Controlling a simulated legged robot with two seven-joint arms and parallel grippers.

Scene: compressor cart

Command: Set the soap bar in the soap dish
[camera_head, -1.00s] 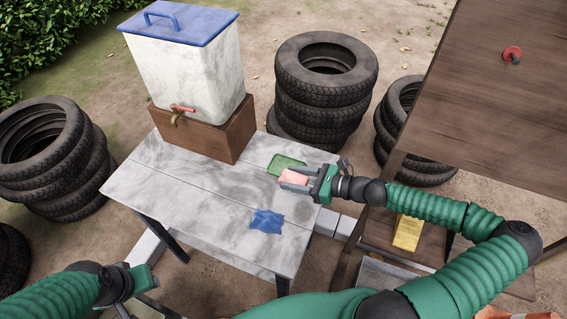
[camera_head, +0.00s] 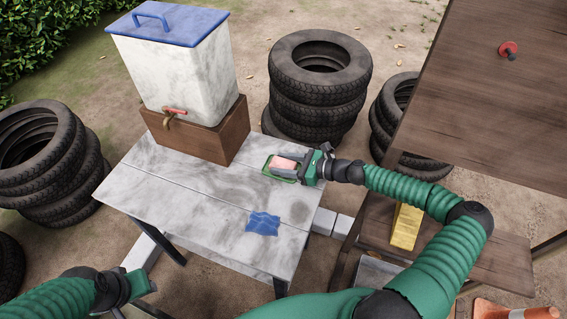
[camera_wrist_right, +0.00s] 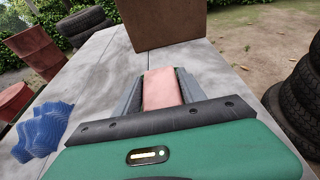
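The pink soap bar (camera_head: 283,163) is between the fingers of my right gripper (camera_head: 279,167), which is shut on it. In the right wrist view the soap bar (camera_wrist_right: 161,88) lies between the two grey fingers. The green soap dish (camera_head: 267,170) is on the table under the gripper and soap, mostly covered. I cannot tell whether the soap touches the dish.
The pale table (camera_head: 190,205) holds a blue cloth (camera_head: 263,223) and a white water container (camera_head: 180,75) with a blue lid on a brown block (camera_head: 215,143). Tyre stacks (camera_head: 320,85) stand behind. A dark wooden surface (camera_head: 480,100) rises at the right.

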